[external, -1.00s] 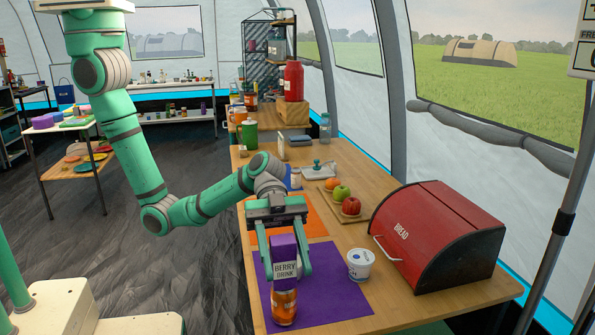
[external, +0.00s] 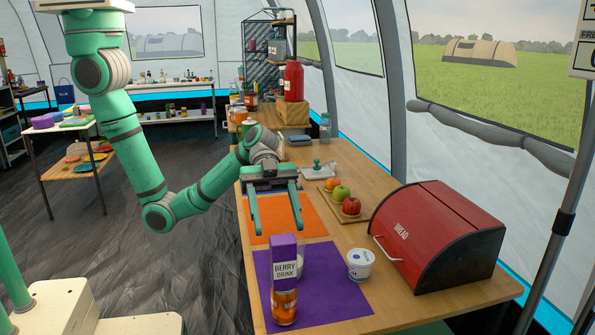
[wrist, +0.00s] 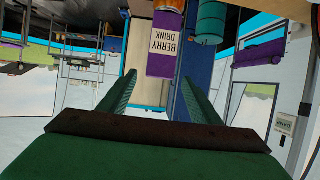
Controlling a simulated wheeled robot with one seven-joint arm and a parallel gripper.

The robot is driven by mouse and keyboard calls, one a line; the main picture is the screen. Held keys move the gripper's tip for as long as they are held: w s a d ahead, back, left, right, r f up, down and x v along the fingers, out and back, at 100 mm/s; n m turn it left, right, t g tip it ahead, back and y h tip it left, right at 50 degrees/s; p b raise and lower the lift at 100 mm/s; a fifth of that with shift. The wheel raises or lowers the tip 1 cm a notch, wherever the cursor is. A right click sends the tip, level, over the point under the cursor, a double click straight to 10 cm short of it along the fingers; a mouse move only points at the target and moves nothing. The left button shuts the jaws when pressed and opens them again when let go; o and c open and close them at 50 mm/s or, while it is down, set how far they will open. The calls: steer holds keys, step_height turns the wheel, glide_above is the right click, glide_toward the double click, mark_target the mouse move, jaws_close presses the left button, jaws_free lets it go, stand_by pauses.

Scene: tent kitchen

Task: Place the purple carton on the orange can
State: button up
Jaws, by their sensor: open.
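The purple carton (external: 285,258), labelled "BERRY DRINK", stands upright on top of the orange can (external: 284,303). The can stands on the purple mat (external: 338,297) near the table's front edge. My gripper (external: 274,230) is open and empty, behind and above the carton, over the orange mat (external: 305,222). It is apart from the carton. In the wrist view, the carton (wrist: 163,50) appears upside down beyond the open fingers (wrist: 158,95), with part of the orange can (wrist: 170,5) at the top edge.
A white tub (external: 360,264) stands right of the carton and can. A white cup or glass, partly hidden, is just behind the carton. A red bread box (external: 440,235) and a board with fruit (external: 342,198) are at the right. The orange mat's middle is clear.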

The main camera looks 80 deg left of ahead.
steer(key=shift+v, duration=1.05)
steer(key=w+a+f+n+t+y, duration=0.2)
steer(key=w+a+f+n+t, duration=0.3)
steer(key=a+f+n+t, duration=0.4)
steer(key=s+a+f+n+t+y, duration=0.1)
steer(key=s+a+f+n+y, duration=0.1)
steer(key=a, duration=0.3)
steer(key=s+a+f+n+t+y, duration=0.1)
steer(key=s+a+n+t+y, duration=0.1)
steer(key=a, duration=0.4)
steer(key=s+a+f+n+t+y, duration=0.1)
steer(key=s+a+f+n+y, duration=0.1)
steer(key=s+a+n+y, duration=0.1)
steer(key=shift+s+a+f+n+t, duration=0.15)
steer(key=shift+s+a+n+t, duration=0.1)
steer(key=shift+s+a, duration=0.25)
steer(key=shift+s+a+f+n+t, duration=0.15)
steer(key=shift+s+a+n, duration=0.15)
steer(key=shift+a, duration=0.45)
steer(key=s+a+r+y, duration=0.2)
steer(key=s+a, duration=0.2)
steer(key=s, duration=0.6)
steer(key=s+a+r+t+y, duration=0.1)
steer(key=s+a, duration=0.4)
steer(key=s, duration=0.5)
step_height(320, 180, up, 2)
steer(key=shift+s+r+n+t+y, duration=0.15)
steer(key=shift+r+n+t+y, duration=0.25)
steer(key=shift+y, duration=0.3)
